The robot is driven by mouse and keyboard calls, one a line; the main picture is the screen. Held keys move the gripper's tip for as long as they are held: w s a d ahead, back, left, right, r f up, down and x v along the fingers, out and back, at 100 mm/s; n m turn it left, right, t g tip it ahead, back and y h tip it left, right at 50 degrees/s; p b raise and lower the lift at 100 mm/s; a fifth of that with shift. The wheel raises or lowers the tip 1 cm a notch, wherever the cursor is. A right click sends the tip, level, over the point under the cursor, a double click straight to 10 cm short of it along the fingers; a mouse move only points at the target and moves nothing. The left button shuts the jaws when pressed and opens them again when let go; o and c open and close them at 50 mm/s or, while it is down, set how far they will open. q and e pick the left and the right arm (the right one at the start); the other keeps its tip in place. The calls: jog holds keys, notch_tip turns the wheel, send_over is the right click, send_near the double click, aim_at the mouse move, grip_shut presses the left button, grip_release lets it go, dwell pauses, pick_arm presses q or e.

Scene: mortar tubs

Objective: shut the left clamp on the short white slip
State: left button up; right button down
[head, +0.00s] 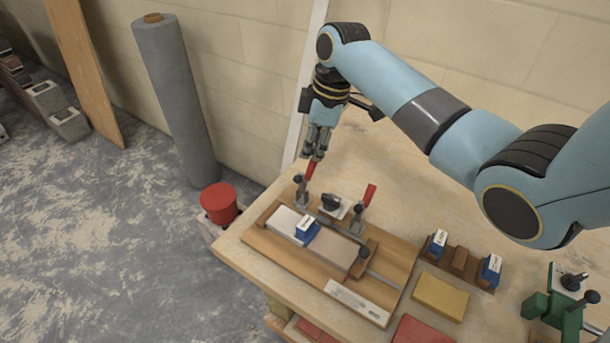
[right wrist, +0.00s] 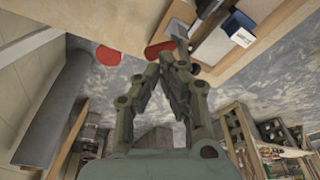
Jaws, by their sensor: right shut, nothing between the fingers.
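The left clamp (head: 302,193) stands at the back left of a wooden jig board (head: 262,244), its red handle (head: 310,170) raised. The short white slip (head: 284,220) lies on the board in front of it, beside a longer beige slip (head: 334,248). A blue and white block (head: 306,230) stands where the slips meet and hides part of them. My right gripper (head: 317,154) is shut and empty, pointing down just above the red handle; whether they touch I cannot tell. In the right wrist view the handle (right wrist: 160,49) is just beyond the fingertips (right wrist: 174,62). My left gripper is not in view.
A second clamp (head: 357,217) with a raised red handle stands to the right, with a black knob (head: 329,202) between. Blocks (head: 460,259), a yellow pad (head: 440,295) and a green vise-like tool (head: 556,310) lie further right. A red bucket (head: 219,203) stands beyond the table's left edge.

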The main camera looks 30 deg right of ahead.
jog(key=shift+f, duration=0.15)
jog(key=shift+w+d+f+b, duration=0.15)
jog(key=shift+d+f+b, duration=0.35)
jog(key=shift+f, duration=0.2)
jog(key=shift+w+f, duration=0.1)
dwell(0.4)
jog(key=shift+w+d+f+b, duration=0.1)
jog(key=shift+d+f+b, duration=0.25)
jog(key=shift+f+b, duration=0.3)
notch_tip(320, 180, up, 6)
jog(key=p, duration=0.6)
jog(key=shift+f, duration=0.1)
jog(key=shift+r+p, duration=0.65)
jog(key=shift+f, duration=0.1)
